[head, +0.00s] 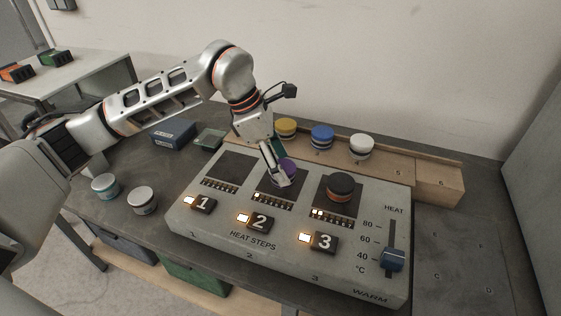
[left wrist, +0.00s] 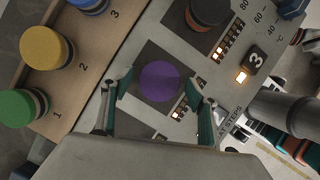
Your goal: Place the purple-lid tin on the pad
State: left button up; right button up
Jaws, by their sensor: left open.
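The purple-lid tin (head: 289,167) stands on the middle dark pad (head: 267,187), behind button 2, on the grey heat-steps panel. In the left wrist view its round purple lid (left wrist: 159,82) shows from above, with the dark pad (left wrist: 150,112) around it. My left gripper (head: 279,178) is low over this pad and partly hides the tin. In the left wrist view its two teal-padded fingers (left wrist: 168,90) are spread on either side of the tin, with a gap visible around the lid. My right gripper is not in view.
A black-lid tin (head: 340,186) stands on the right pad; the left pad (head: 236,165) is bare. Yellow (head: 286,127), blue (head: 322,137) and white (head: 361,146) tins stand on the wooden rack behind. A heat slider (head: 392,258) is at right. Two tins (head: 142,200) stand at left.

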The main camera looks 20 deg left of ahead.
pick_arm(q)
jog(key=v, duration=1.2)
jog(key=shift+p, duration=0.45)
jog(key=shift+s, duration=0.1)
